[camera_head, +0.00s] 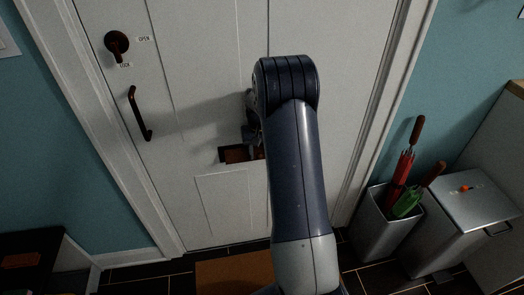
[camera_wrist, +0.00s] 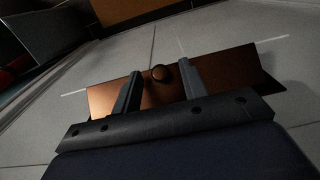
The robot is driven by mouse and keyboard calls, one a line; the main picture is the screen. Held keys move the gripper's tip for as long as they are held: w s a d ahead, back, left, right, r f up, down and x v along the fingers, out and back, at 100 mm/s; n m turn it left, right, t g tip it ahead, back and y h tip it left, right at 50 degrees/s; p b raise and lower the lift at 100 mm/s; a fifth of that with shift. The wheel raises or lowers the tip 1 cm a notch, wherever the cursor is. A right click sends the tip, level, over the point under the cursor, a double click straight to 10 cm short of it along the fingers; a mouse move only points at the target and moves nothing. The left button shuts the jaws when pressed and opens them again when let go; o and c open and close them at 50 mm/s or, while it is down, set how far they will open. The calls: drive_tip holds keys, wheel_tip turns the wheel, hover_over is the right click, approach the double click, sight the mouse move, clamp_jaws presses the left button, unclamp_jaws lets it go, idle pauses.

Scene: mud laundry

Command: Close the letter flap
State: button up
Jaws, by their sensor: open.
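The letter flap (camera_head: 236,154) is a copper-brown plate in a slot low on the white door (camera_head: 210,110), partly hidden by my arm in the head view. A dark gap shows at its left end, and it appears to stand out from the door. In the wrist view the flap (camera_wrist: 215,75) is a wide copper plate with a small round knob (camera_wrist: 159,73) at its middle. My gripper (camera_wrist: 160,69) is open, with one finger on each side of the knob. I cannot tell whether the fingers touch the flap.
A brown doormat (camera_head: 232,276) lies on dark floor tiles below the door. A black door handle (camera_head: 139,114) and a round lock knob (camera_head: 116,43) are at the upper left. An umbrella bin (camera_head: 382,228) and a lidded grey bin (camera_head: 440,235) stand at the right.

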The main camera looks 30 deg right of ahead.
sight(261, 157)
drive_tip(key=shift+c, duration=0.5)
clamp_jaws()
drive_tip(key=shift+f+b, duration=0.15)
drive_tip(key=shift+b, duration=0.25)
drive_tip(key=f+t+b, duration=0.1)
drive_tip(key=t+b, duration=0.1)
drive_tip(key=b, duration=0.2)
drive_tip(key=shift+s+f+h, duration=0.1)
drive_tip(key=shift+f+h, duration=0.05)
drive_tip(key=shift+h, duration=0.15)
drive_tip(key=t+b, duration=0.1)
drive_tip(key=b, duration=0.2)
drive_tip(key=f+t+h+b, duration=0.1)
drive_tip(key=t+b, duration=0.1)
drive_tip(key=b, duration=0.2)
drive_tip(key=shift+f+t, duration=0.15)
drive_tip(key=shift+t, duration=0.15)
drive_tip(key=t+b, duration=0.1)
drive_tip(key=b, duration=0.3)
drive_tip(key=f+t+b, duration=0.1)
drive_tip(key=b, duration=0.3)
drive_tip(key=shift+w+d+t+h, duration=0.15)
drive_tip(key=shift+w+t+h, duration=0.2)
drive_tip(key=shift+t+h, duration=0.05)
drive_tip(key=t+b, duration=0.1)
drive_tip(key=b, duration=0.2)
drive_tip(key=shift+w, duration=0.1)
drive_tip(key=shift+d+r+t+b, duration=0.15)
drive_tip(key=shift+t+b, duration=0.15)
drive_tip(key=shift+b, duration=0.25)
